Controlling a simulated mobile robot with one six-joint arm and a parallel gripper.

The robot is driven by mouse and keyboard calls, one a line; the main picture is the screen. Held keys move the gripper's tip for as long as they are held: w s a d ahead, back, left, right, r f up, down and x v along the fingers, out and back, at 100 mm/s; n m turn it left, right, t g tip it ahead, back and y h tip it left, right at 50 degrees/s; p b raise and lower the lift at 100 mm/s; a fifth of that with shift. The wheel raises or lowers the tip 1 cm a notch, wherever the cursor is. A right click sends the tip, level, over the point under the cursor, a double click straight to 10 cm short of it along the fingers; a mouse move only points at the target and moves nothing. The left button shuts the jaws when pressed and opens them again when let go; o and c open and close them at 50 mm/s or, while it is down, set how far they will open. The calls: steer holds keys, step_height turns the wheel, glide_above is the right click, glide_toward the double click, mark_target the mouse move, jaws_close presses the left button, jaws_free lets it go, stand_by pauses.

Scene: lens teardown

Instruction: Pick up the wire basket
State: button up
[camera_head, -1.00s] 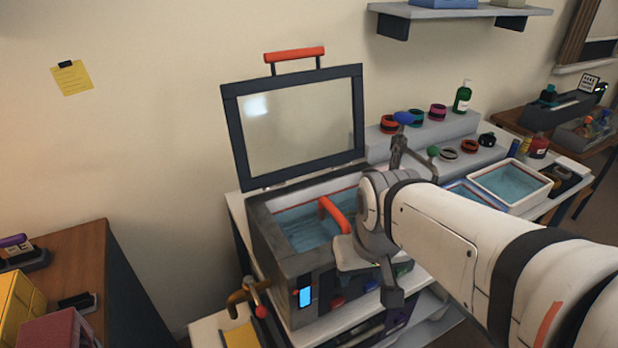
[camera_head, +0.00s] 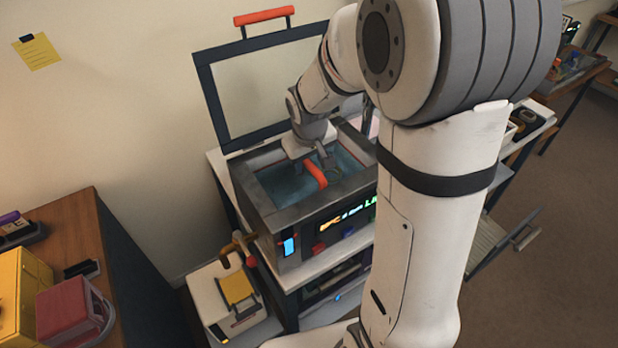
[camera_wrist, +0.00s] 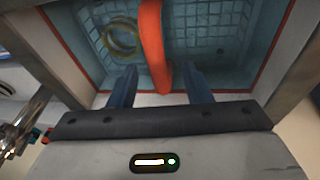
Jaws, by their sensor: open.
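The wire basket (camera_wrist: 208,45) sits inside the tank of the open cleaning machine (camera_head: 290,215). Its orange-red handle (camera_head: 316,174) arches up above the tank and also shows in the wrist view (camera_wrist: 152,45). A yellowish ring (camera_wrist: 120,38) lies in the basket. My gripper (camera_wrist: 161,72) is open, with one finger on each side of the handle's near end in the picture; I cannot tell whether either touches it. In the head view my gripper (camera_head: 322,160) is over the tank, and its fingers are partly hidden.
The machine's raised lid (camera_head: 262,90) stands behind the tank. The tank's grey rim (camera_head: 300,208) surrounds the basket closely. A small white box with a yellow top (camera_head: 237,290) is at front left. My arm hides much of the bench to the right.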

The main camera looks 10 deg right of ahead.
mark_target(311, 177)
steer(key=shift+p+x, duration=0.45)
steer(key=shift+x, duration=2.35)
steer(key=shift+s+d, duration=0.1)
steer(key=shift+d, duration=0.05)
steer(key=shift+c, duration=0.4)
jaws_close()
